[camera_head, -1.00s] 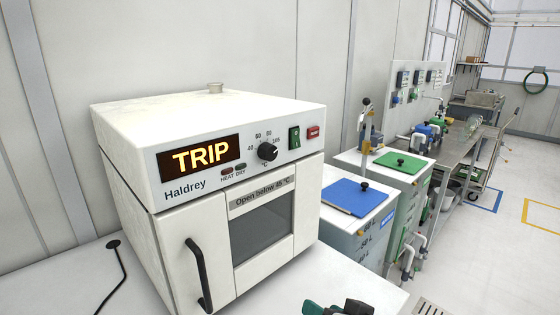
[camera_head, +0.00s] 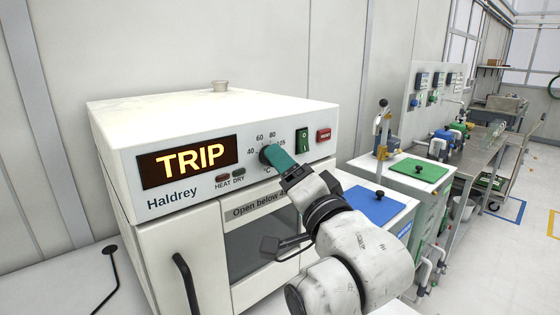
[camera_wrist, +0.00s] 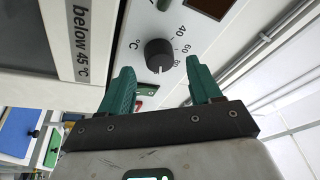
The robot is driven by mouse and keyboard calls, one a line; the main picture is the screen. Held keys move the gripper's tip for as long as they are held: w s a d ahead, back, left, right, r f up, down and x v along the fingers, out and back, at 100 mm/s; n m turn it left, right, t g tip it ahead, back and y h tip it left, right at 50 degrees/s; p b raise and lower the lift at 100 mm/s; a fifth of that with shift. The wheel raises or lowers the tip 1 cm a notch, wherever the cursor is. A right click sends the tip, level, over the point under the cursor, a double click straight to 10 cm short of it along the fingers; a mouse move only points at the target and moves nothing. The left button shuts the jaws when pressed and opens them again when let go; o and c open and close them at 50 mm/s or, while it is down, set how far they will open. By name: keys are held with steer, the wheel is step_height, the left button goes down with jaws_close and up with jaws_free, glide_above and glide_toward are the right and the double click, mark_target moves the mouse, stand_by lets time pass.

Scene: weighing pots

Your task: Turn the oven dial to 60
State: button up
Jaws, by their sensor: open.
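The white Haldrey oven (camera_head: 190,110) has a black dial on its front panel, with a scale of 40, 60, 80 and 105 °C around it. The dial (camera_wrist: 159,54) shows clearly in the wrist view; its white pointer line is past 80, toward the 105 side. My gripper (camera_wrist: 160,66) is open, with its green fingers on either side of the dial and gaps visible. In the head view my gripper (camera_head: 274,156) is at the panel and hides most of the dial. The display (camera_head: 188,160) reads TRIP.
A green rocker switch (camera_head: 302,140) and a red button (camera_head: 323,135) sit right of the dial. The oven door has a black handle (camera_head: 187,286). Carts with blue (camera_head: 372,206) and green (camera_head: 420,171) lids stand to the right.

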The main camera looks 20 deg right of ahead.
steer(key=shift+x, duration=1.15)
steer(key=shift+c, duration=0.3)
steer(key=c, duration=1)
steer(key=shift+o, duration=0.2)
steer(key=shift+w+d+n+g+y+b, duration=0.1)
steer(key=shift+n+g+y+b, duration=0.4)
steer(key=shift+n+y+b, duration=2.25)
steer(key=shift+s+d+n+g+y+b, duration=0.15)
steer(key=shift+n+g+b, duration=0.4)
steer(key=shift+n, duration=4.5)
steer(key=shift+w+d+n+g+y+b, duration=0.15)
steer(key=shift+n+g+y+b, duration=0.3)
steer(key=shift+n+y+b, duration=2.35)
steer(key=n+h+p, duration=0.2)
steer(key=shift+a+h, duration=0.1)
steer(key=shift+h, duration=0.2)
